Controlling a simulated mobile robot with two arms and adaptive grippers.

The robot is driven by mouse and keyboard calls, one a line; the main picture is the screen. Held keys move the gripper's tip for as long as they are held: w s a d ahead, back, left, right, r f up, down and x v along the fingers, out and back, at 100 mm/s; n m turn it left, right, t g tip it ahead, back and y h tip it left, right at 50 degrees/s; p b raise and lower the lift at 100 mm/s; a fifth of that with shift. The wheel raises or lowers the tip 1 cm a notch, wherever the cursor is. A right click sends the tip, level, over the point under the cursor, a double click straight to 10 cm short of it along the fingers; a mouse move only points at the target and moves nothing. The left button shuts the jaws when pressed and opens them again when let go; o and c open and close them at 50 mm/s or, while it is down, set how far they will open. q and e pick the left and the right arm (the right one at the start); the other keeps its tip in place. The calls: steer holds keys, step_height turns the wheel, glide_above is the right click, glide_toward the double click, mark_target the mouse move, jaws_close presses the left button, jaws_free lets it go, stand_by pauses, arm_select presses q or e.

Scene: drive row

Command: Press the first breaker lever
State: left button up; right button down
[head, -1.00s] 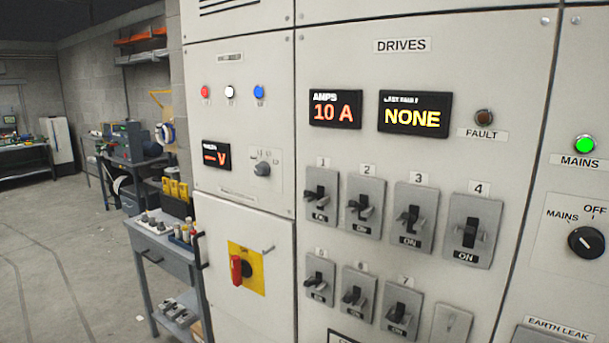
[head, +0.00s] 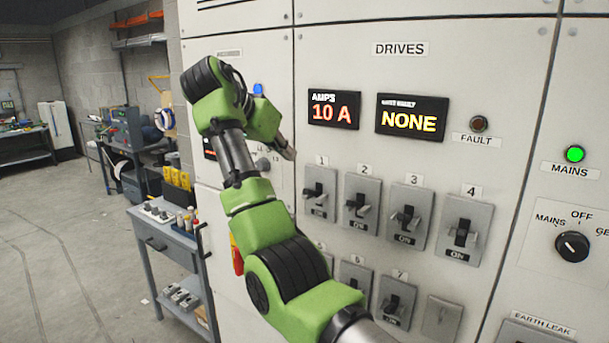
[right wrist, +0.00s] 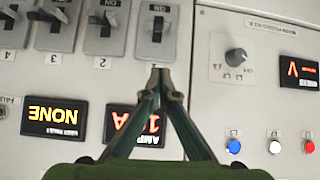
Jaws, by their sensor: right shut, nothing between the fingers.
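The first breaker (head: 319,192) is a grey plate with a black lever, under the label 1 on the drives panel. In the right wrist view, which is upside down, this breaker (right wrist: 155,28) lies just beyond my fingertips. My right gripper (head: 290,153) is mostly behind my green arm in the head view, up and to the left of the breaker. In the right wrist view the gripper (right wrist: 160,76) has its fingertips together and empty, over the edge between the breaker and the displays. Whether it touches the panel I cannot tell. My left gripper is out of view.
Breakers 2 (head: 361,204), 3 (head: 408,216) and 4 (head: 465,228) stand to the right, with a lower row beneath. Above are the amps display (head: 333,110) reading 10 A and the fault display (head: 412,117) reading NONE. A selector knob (right wrist: 236,56) sits beside the first breaker.

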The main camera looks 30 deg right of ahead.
steer(key=shift+s+r+m, duration=0.15)
steer(key=shift+s+r, duration=0.05)
steer(key=shift+r, duration=0.25)
steer(key=shift+s+r+m, duration=0.15)
steer(key=shift+s+r, duration=0.05)
steer(key=shift+r, duration=0.25)
steer(key=shift+d, duration=0.1)
steer(key=p, duration=0.5)
glide_above(313, 192)
steer(key=a, duration=0.2)
step_height(313, 192, down, 5)
steer(key=shift+f, duration=0.2)
step_height(313, 192, down, 3)
steer(key=shift+s+a+p, duration=0.1)
steer(key=shift+p, duration=0.45)
steer(key=shift+s+a+f+p, duration=0.15)
steer(key=shift+a+f+p, duration=0.2)
steer(key=shift+f, duration=0.45)
